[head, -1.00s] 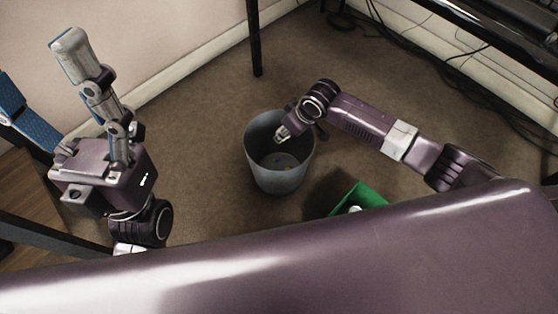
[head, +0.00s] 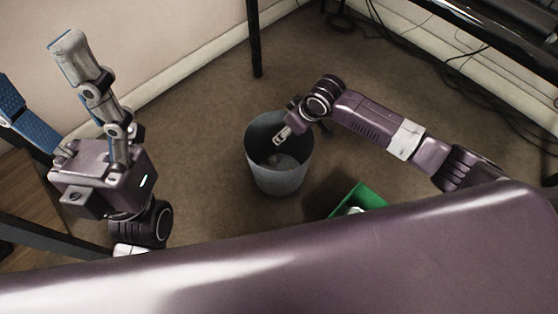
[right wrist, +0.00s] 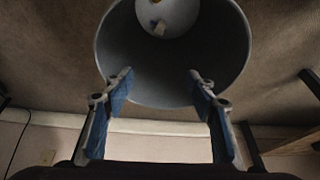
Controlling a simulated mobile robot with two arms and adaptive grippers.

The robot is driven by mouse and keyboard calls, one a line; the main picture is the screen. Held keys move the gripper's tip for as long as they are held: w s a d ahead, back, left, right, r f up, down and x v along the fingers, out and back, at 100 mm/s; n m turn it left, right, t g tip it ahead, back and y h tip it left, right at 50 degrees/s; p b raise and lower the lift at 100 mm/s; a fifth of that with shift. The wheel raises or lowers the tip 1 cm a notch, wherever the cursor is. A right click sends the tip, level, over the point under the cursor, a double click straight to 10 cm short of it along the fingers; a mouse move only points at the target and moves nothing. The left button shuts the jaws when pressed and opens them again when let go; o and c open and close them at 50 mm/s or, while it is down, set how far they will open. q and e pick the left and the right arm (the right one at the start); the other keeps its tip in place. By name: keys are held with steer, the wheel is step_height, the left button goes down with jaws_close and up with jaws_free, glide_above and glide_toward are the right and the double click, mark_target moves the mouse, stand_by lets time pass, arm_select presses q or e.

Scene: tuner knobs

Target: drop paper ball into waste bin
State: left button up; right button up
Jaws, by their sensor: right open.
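The waste bin (head: 262,171) is a grey round bin standing upright on the carpet in the middle of the head view. It fills the top of the right wrist view (right wrist: 119,50). My right gripper (head: 283,135) is over the bin's opening. In the right wrist view its blue-padded fingers (right wrist: 161,77) are apart with nothing between them. A small pale lump (right wrist: 159,27), perhaps the paper ball, is low inside the bin, with a yellowish bit beside it. My left gripper (head: 36,66) is raised at the left, its fingers spread wide and empty.
A green box (head: 369,194) with something white in it is on the floor to the right of the bin. A dark table leg (head: 254,38) stands behind the bin. Cables (head: 465,55) lie along the wall at upper right. Carpet left of the bin is clear.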

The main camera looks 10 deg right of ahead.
steer(key=v, duration=1)
steer(key=shift+f, duration=0.1)
